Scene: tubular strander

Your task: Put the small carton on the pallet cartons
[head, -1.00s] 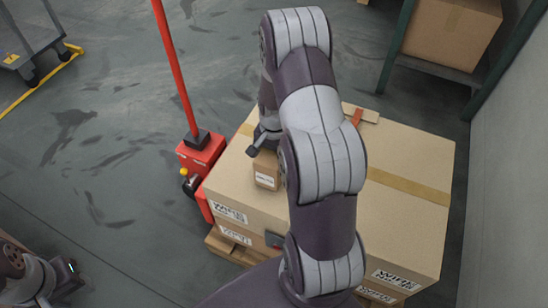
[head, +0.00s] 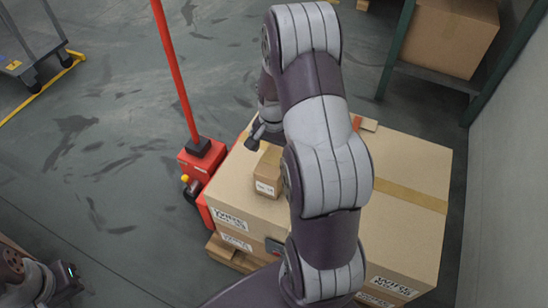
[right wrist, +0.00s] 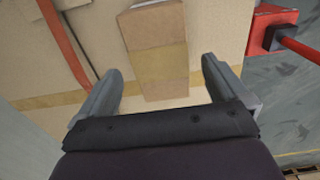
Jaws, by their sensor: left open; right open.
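The small carton (head: 268,172), brown with a white label, sits upright on the top face of the large pallet cartons (head: 405,160), near their left side. It also shows in the right wrist view (right wrist: 153,32), apart from both fingers. My right gripper (head: 258,133) is open and empty, just behind and above the small carton; my arm hides part of it. In the right wrist view, the open fingers (right wrist: 160,75) have clear gaps to the carton's sides. My left gripper (head: 70,275) is open at the lower left, away from the cartons.
A red pallet truck (head: 200,160) with a tall red handle stands left of the pallet (head: 230,252). A green-framed shelf with a large box (head: 450,35) is at the back right, beside a grey wall. A grey cart (head: 30,35) is at the far left. The floor between is clear.

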